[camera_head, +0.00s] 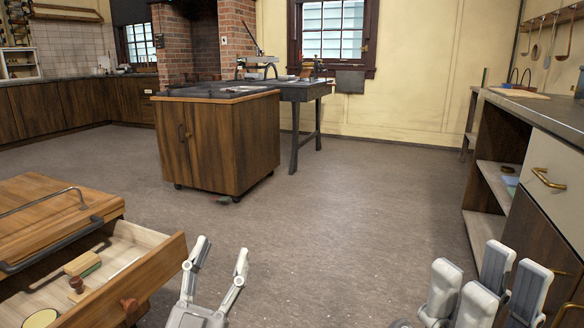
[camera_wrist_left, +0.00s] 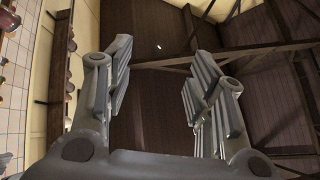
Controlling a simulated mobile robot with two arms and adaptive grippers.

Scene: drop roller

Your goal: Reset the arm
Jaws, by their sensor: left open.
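My left gripper (camera_head: 221,258) is open and empty. It points up, just right of the open drawer, and touches nothing that I can see. In the left wrist view its two fingers (camera_wrist_left: 158,72) stand wide apart with nothing between them, against the ceiling and beams. My right gripper (camera_head: 485,280) is at the lower right, near the right-hand counter. Its pale grey finger parts show at the frame's bottom edge, and its jaw gap is unclear.
An open drawer (camera_head: 160,272) of a wooden cabinet (camera_head: 45,200) holds a wooden-handled brush (camera_head: 82,264) and a small stamp (camera_head: 77,285). A wheeled wooden island (camera_head: 225,145) stands mid-room. The right counter (camera_head: 540,110) has open shelves.

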